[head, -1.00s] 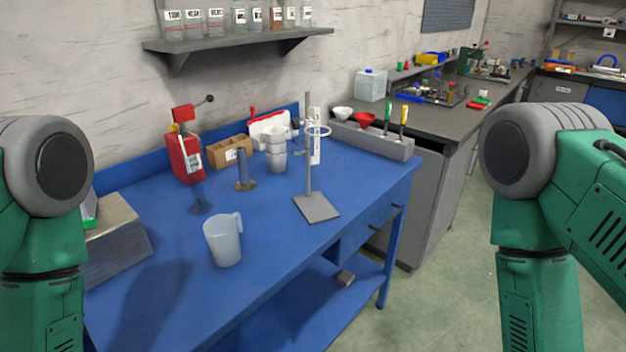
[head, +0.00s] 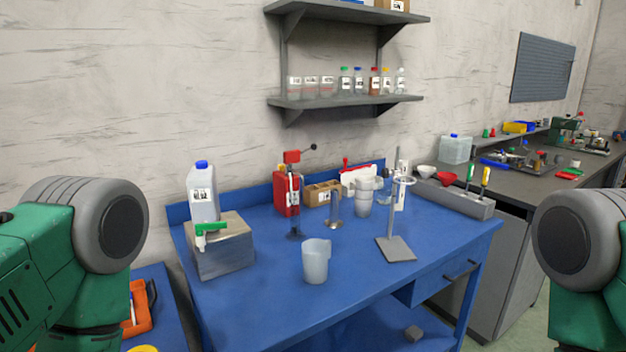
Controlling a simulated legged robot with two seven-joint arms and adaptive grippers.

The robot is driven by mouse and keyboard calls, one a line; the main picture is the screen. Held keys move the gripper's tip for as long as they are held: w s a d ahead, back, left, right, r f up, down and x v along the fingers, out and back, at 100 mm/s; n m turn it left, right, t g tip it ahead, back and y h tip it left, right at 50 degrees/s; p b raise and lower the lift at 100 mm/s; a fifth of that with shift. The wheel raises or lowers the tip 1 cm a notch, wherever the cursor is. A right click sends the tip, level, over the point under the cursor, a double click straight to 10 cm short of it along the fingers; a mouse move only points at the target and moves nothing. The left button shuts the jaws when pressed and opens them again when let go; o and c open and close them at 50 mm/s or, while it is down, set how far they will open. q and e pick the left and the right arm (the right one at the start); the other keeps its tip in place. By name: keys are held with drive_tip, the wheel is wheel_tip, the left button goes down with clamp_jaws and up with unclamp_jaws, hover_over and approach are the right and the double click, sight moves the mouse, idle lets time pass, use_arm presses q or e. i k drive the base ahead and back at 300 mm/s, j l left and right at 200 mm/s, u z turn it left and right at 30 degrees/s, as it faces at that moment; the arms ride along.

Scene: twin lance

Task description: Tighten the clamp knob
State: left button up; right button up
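A lab stand (head: 396,248) with a grey base and upright rod stands on the right part of the blue bench. A pale ring (head: 403,181) is held on the rod by a clamp; its knob is too small to make out clearly. A white upright strip (head: 401,184) shows just behind the rod. Green and grey parts of my arms show at the left and right edges. Neither gripper is in view.
On the blue bench (head: 270,305) stand a translucent jug (head: 316,261), a red device with a lever (head: 287,192), a metal block (head: 222,248) with a blue-capped jug (head: 202,193), and stacked beakers (head: 363,197). A grey tool holder (head: 455,198) is at the right. The front of the bench is clear.

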sight(385, 173)
drive_tip(key=i+l+u, duration=0.15)
drive_tip(key=l+u, duration=0.85)
drive_tip(key=i+l, duration=0.05)
drive_tip(key=l, duration=0.05)
